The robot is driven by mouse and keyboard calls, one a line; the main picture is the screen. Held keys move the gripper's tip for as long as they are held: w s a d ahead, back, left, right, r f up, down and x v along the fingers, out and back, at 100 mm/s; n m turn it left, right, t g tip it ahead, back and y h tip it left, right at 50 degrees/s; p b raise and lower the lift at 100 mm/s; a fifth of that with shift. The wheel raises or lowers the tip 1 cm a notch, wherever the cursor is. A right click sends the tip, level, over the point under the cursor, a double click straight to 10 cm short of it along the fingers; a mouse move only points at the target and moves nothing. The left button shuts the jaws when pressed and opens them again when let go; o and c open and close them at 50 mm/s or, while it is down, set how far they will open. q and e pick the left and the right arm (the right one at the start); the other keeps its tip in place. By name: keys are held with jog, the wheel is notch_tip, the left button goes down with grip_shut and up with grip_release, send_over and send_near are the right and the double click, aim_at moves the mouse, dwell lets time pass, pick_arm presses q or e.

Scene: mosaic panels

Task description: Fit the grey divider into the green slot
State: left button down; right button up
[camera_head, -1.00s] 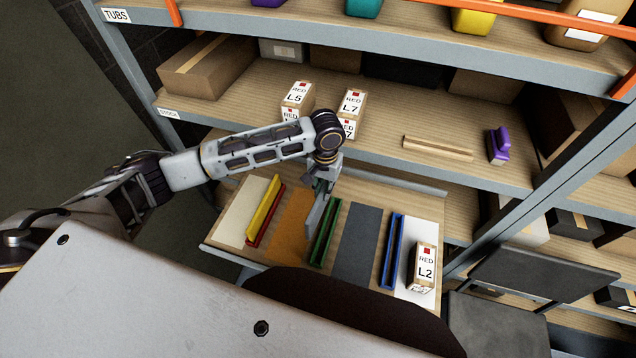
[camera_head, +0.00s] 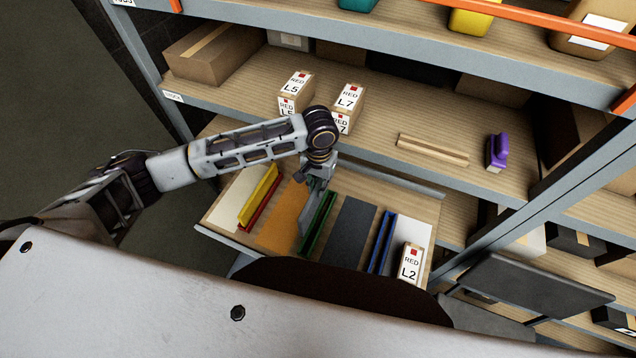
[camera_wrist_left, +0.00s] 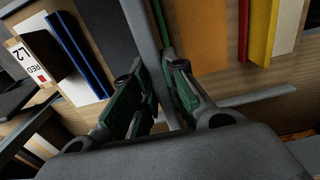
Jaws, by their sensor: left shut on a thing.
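My left gripper (camera_head: 317,182) is shut on the grey divider (camera_head: 307,210), a thin flat plate hanging down from the fingers. In the wrist view the divider (camera_wrist_left: 143,32) runs up between the gripper's green-padded fingers (camera_wrist_left: 158,85). The green slot (camera_head: 318,228) is a narrow channel on the drawer-like board, just right of the divider in the head view. In the wrist view only a thin strip of the green slot (camera_wrist_left: 163,20) shows beside the divider. I cannot tell whether the divider's lower edge touches the slot. My right gripper is not in view.
A yellow divider (camera_head: 260,195) stands in a red slot (camera_head: 263,208) to the left. A blue slot (camera_head: 382,243) and a box marked L2 (camera_head: 410,263) are to the right. Boxes L5 (camera_head: 296,88) and L7 (camera_head: 346,100) stand on the shelf behind my arm.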

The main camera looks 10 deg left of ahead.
pick_arm(q)
jog(key=shift+f+b, duration=0.6)
jog(key=shift+f, duration=2.25)
jog(key=shift+p, duration=0.6)
jog(key=shift+f+b, duration=0.7)
jog(key=shift+f, duration=2.05)
dwell(1.8)
